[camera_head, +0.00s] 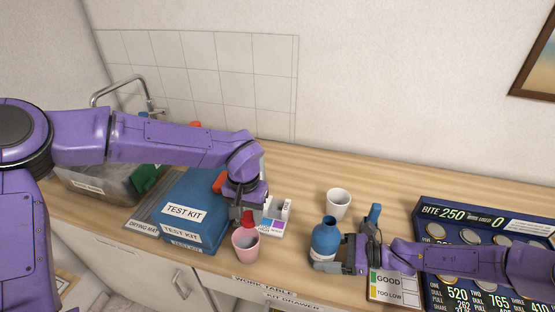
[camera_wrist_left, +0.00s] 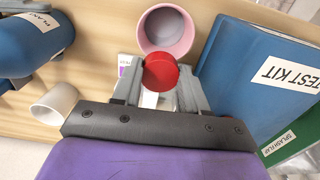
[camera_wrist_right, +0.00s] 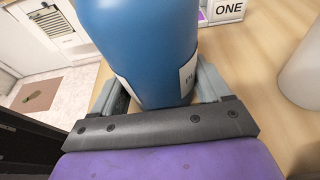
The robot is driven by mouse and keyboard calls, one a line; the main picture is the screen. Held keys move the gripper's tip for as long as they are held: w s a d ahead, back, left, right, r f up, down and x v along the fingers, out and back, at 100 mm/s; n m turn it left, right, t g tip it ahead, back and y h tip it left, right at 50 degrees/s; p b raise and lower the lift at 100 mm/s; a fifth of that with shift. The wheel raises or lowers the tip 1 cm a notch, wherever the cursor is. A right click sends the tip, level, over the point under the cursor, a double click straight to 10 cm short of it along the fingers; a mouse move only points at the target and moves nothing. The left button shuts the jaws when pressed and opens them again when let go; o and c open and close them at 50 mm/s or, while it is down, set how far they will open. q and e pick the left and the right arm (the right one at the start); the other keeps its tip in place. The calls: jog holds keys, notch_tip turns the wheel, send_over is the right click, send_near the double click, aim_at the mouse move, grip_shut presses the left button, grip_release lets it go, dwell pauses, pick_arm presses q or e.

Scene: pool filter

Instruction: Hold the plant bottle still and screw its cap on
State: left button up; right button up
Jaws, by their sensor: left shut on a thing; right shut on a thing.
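The blue plant bottle (camera_head: 325,240) stands upright on the work table, its neck bare at the top. My right gripper (camera_head: 336,255) is shut around its body from the right; the right wrist view shows the bottle (camera_wrist_right: 145,45) between the fingers. The red cap (camera_head: 248,217) is held in my left gripper (camera_head: 248,208), just above the pink cup (camera_head: 245,250). The left wrist view shows the cap (camera_wrist_left: 160,74) between the fingertips, with the bottle (camera_wrist_left: 30,50) off to the left. The cap is apart from the bottle.
A white cup (camera_head: 338,205) stands behind the bottle. A blue test kit box (camera_head: 190,215) is left of my left gripper, with a small white block (camera_head: 275,225) to its right. A test card (camera_head: 390,285) and a dark blue coin board (camera_head: 430,215) lie at the right.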

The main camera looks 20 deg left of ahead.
pick_arm(q)
jog(key=w+d+r, duration=0.3)
jog(key=d+r, duration=0.3)
jog(key=d, duration=0.2)
notch_tip(320, 180, up, 5)
jog(key=n, duration=0.1)
send_over(330, 222)
jog(key=shift+w+a, duration=0.15)
jog(key=shift+a, duration=0.1)
jog(key=shift+d+r+n, duration=0.25)
jog(key=shift+d+n, duration=0.05)
jog(key=shift+a, duration=0.1)
jog(key=shift+f, duration=2.45)
jog(key=shift+f, duration=1.3)
